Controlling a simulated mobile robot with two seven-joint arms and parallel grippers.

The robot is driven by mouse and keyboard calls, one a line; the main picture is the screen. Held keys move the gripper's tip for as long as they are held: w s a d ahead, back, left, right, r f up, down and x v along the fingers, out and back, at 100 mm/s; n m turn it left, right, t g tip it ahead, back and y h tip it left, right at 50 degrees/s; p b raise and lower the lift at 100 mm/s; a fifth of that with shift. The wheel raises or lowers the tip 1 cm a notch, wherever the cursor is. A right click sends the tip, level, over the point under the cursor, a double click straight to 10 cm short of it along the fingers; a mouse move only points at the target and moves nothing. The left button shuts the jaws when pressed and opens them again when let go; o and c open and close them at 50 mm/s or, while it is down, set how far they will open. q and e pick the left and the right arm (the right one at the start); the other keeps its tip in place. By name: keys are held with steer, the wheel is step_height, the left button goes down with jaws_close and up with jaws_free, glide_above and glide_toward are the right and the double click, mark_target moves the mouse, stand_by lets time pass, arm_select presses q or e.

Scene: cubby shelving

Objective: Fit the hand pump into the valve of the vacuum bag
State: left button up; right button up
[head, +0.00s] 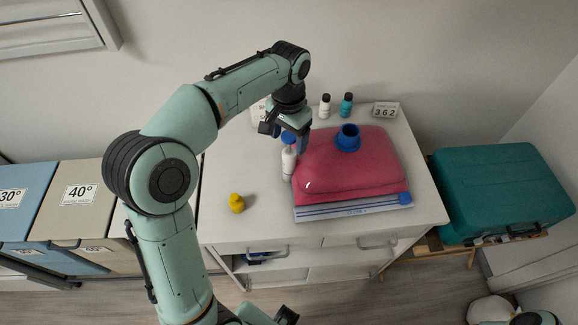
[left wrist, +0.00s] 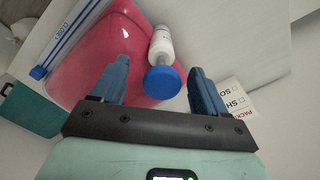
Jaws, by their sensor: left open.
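The hand pump (head: 289,160) is a white cylinder with a blue round top. It stands upright on the cabinet, close to the left side of the pink vacuum bag (head: 350,175). The bag's blue round valve (head: 348,138) sticks up from its top. My left gripper (head: 290,137) is open above the pump. In the left wrist view the open blue fingers (left wrist: 160,85) lie to either side of the pump's blue top (left wrist: 163,81), with gaps and no visible grip. A dark and teal part at the head view's bottom edge may be my right gripper; its jaws cannot be made out.
A yellow figure (head: 237,203) stands on the cabinet top (head: 262,225) at front left. A white bottle (head: 325,106), a teal bottle (head: 346,105) and a number sign (head: 385,110) stand behind the bag. A teal case (head: 495,185) is at the right.

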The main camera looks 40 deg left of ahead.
mark_target(289, 152)
arm_select(q)
steer(key=f, duration=0.5)
steer(key=shift+w+a+f+b, duration=0.1)
steer(key=shift+w+a+b, duration=0.05)
steer(key=shift+w+b, duration=0.15)
jaws_close()
